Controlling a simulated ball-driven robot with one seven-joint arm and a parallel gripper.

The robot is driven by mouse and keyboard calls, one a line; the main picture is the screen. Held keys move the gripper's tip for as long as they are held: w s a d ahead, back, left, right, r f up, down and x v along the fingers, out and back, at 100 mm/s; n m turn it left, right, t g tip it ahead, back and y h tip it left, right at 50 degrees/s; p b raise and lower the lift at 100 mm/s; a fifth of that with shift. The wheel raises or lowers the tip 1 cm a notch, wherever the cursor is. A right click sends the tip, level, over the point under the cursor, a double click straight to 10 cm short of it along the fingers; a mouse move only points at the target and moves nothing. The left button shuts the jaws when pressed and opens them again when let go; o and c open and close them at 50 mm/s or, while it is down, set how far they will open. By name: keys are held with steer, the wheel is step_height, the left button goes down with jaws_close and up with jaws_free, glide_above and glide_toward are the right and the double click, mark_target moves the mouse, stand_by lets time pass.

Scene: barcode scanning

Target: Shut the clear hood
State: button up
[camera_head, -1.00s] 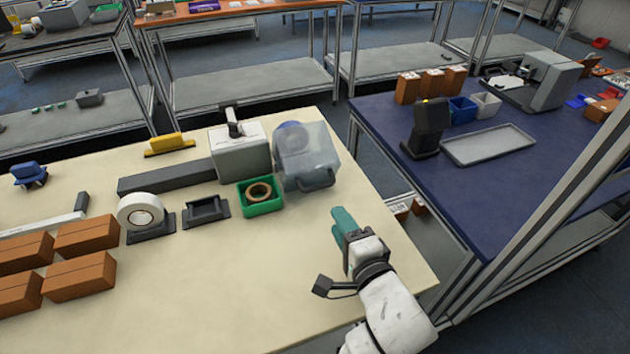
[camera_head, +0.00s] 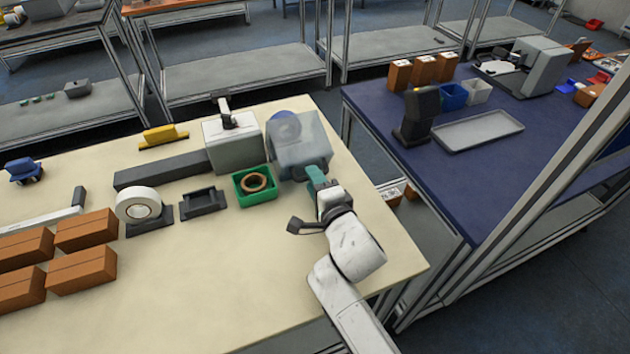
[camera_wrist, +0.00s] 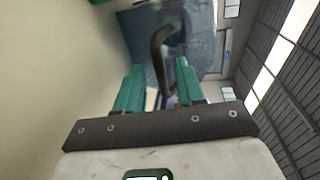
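The clear hood (camera_head: 300,143) is a translucent box at the right end of the grey-white machine (camera_head: 233,143) on the cream table. A round part shows through it. Its dark handle (camera_wrist: 162,50) shows in the wrist view, ahead of and between my fingers. My gripper (camera_head: 316,176) is at the hood's front lower edge in the head view, with its teal fingers pointing at it. In the wrist view my gripper (camera_wrist: 158,82) is open, with a clear gap between the fingertips. I cannot tell whether a finger touches the handle.
A green bin (camera_head: 255,186) with a brown tape ring stands just left of my gripper. A white tape roll (camera_head: 138,205) and brown boxes (camera_head: 85,230) lie farther left. The table's front middle is clear. A blue table (camera_head: 420,170) stands to the right across a gap.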

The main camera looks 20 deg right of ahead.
jaws_close()
stand_by(0.7)
